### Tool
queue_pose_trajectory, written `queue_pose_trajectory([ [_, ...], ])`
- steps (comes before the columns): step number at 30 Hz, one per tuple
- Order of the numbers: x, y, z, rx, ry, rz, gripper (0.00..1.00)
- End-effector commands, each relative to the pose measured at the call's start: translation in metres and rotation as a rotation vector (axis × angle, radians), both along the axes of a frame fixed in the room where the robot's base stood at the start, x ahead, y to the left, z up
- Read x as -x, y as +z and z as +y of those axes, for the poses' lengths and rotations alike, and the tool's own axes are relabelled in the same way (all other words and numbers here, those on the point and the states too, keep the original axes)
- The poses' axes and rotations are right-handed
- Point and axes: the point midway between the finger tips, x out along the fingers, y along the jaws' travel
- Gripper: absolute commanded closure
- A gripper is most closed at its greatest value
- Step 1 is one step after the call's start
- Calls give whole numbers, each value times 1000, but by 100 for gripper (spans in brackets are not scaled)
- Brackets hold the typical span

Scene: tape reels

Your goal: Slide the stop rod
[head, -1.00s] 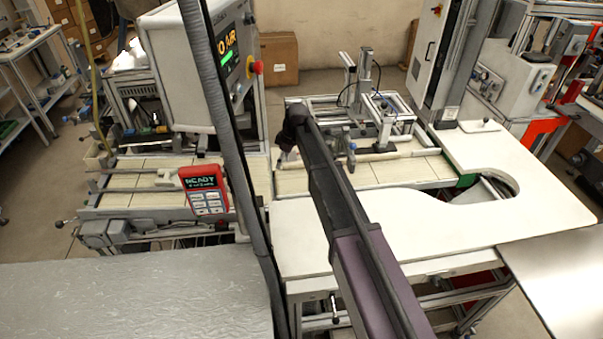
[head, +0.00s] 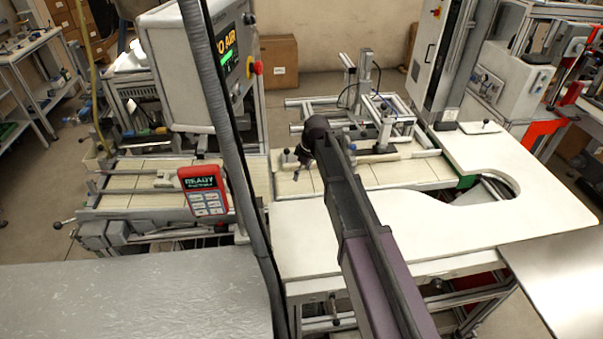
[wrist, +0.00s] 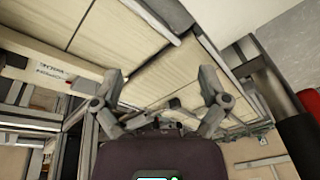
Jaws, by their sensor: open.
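My gripper (head: 293,165) is above the slatted conveyor bed (head: 400,172), near the left end of its right-hand section. In the wrist view my gripper (wrist: 163,82) is open, its two fingers apart with no object clearly between them. A pale bar (head: 400,154) lies along the back of the bed in the head view, to the right of my gripper. A pale bar with dark lettering (wrist: 52,68) shows left of the fingers in the wrist view. I cannot tell for certain which part is the stop rod. My arm hides part of the bed.
A metal frame with upright posts (head: 365,75) stands behind the bed. A grey cabinet with a red button (head: 195,65) stands at the back left. A red handheld panel reading READY (head: 203,190) is at left. The white table (head: 450,215) in front is clear.

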Motion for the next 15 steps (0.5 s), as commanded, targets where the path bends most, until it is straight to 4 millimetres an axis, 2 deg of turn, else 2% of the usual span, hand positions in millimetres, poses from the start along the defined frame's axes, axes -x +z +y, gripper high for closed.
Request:
queue_pose_trajectory([
  [5,1,0,-1,0,-3,1,6],
  [8,7,0,-9,7,-28,4,6],
  [11,20,-1,-28,21,-89,14,6],
  [15,53,-2,-71,55,-245,37,6],
])
